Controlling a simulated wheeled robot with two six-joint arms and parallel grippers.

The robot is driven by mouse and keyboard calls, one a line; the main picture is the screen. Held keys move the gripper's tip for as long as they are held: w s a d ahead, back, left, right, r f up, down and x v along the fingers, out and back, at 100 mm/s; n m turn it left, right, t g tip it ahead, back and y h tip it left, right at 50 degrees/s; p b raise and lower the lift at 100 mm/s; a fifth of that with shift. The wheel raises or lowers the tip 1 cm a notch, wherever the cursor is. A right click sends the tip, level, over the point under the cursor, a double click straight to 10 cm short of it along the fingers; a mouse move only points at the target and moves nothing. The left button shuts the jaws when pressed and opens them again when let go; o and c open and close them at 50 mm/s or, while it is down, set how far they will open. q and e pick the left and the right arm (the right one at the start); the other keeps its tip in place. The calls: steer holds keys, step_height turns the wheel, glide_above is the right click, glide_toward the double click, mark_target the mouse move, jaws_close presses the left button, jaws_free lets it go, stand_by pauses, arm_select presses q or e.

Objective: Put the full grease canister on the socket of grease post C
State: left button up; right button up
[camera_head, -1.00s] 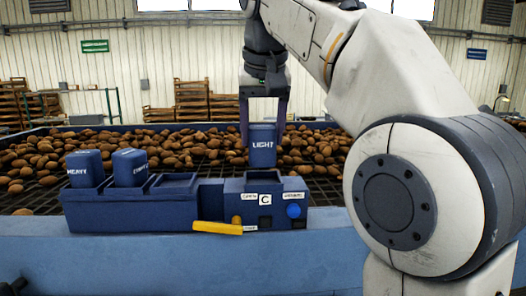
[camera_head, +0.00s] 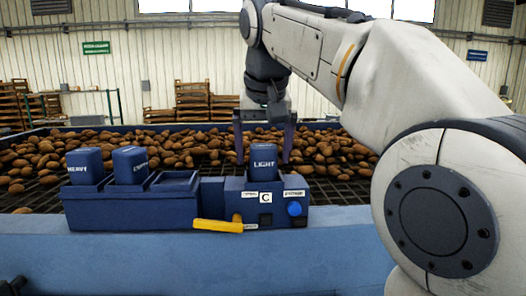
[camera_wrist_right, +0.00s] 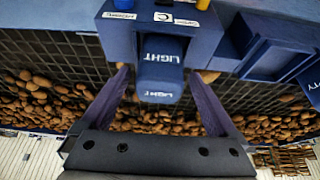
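The blue canister marked LIGHT (camera_head: 264,159) stands upright on the post marked C (camera_head: 265,198), its lower end at the socket. The joint between canister and socket is partly hidden by the post's front. My right gripper (camera_head: 264,146) is open above and around the canister, one finger on each side with gaps. In the right wrist view the canister (camera_wrist_right: 161,72) sits between the spread fingers, touching neither, beside the post's label panel (camera_wrist_right: 165,17). Canisters marked HEAVY (camera_head: 85,166) and, partly legible, EMPTY (camera_head: 130,165) stand in the rack to the left. My left gripper is not visible.
The rack's right-hand compartment (camera_head: 173,183) looks empty. A yellow lever (camera_head: 217,226) and a blue button (camera_head: 294,208) are on the post's front. A grid bed with many potatoes (camera_head: 190,147) lies behind. The blue ledge (camera_head: 150,262) in front is clear.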

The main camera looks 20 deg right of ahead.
steer(key=shift+r, duration=0.3)
steer(key=p+v, duration=0.2)
steer(key=v, duration=0.9)
steer(key=shift+s+r+p, duration=0.2)
steer(key=shift+r+p, duration=0.1)
steer(key=shift+p, duration=0.05)
